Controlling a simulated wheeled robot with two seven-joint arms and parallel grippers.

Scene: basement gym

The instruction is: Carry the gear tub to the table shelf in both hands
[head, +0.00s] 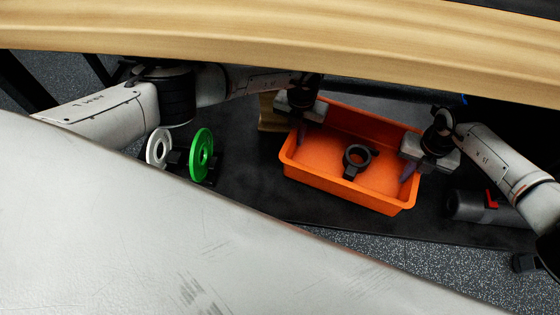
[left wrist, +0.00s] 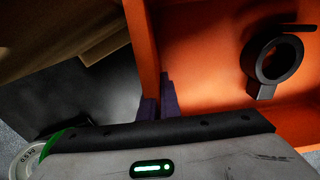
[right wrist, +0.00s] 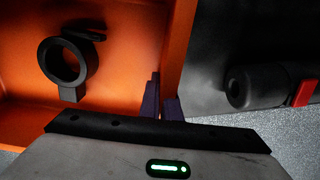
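The gear tub is an orange rectangular open bin (head: 330,184) on a dark shelf or mat under a wooden board in the head view. A black ring-shaped part with a handle (head: 357,160) lies inside it. My left gripper (head: 300,127) is at the tub's left wall; in the left wrist view its purple fingers (left wrist: 158,100) stand on either side of that wall. My right gripper (head: 410,170) is at the right wall; in the right wrist view its purple fingers (right wrist: 162,100) straddle that wall. Both grippers look closed on the walls, with the fingertips partly hidden.
A green disc (head: 201,155) and a white disc (head: 158,148) stand left of the tub. A dark cylinder with a red clip (head: 474,207) lies to the right. The wooden board (head: 300,55) hangs over the back, and a pale padded surface (head: 150,235) fills the front.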

